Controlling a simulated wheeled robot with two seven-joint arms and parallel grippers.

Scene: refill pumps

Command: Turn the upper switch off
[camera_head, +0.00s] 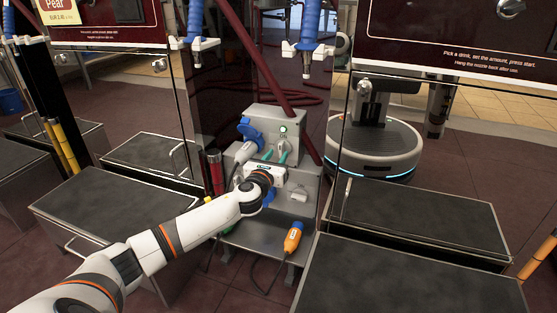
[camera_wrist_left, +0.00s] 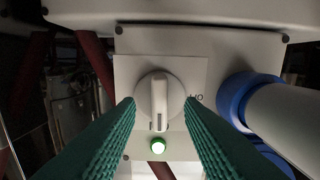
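The upper switch is a white rotary knob (camera_wrist_left: 159,100) on a pale plate marked "I/O" (camera_wrist_left: 197,97). It sits on the upper grey box (camera_head: 262,121). The knob's bar stands vertical in the left wrist view. My left gripper (camera_head: 277,155) reaches up to the front of the box. In the left wrist view its green fingers (camera_wrist_left: 160,112) are open, one on each side of the knob, with gaps visible. My right gripper is not in view.
A blue connector (camera_wrist_left: 237,98) with a thick pale plug is close beside the switch. A lower box with a pale switch (camera_head: 299,197) is below. An orange handheld device (camera_head: 293,237) with a cable lies on the metal shelf. Dark-topped steps (camera_head: 105,210) flank both sides.

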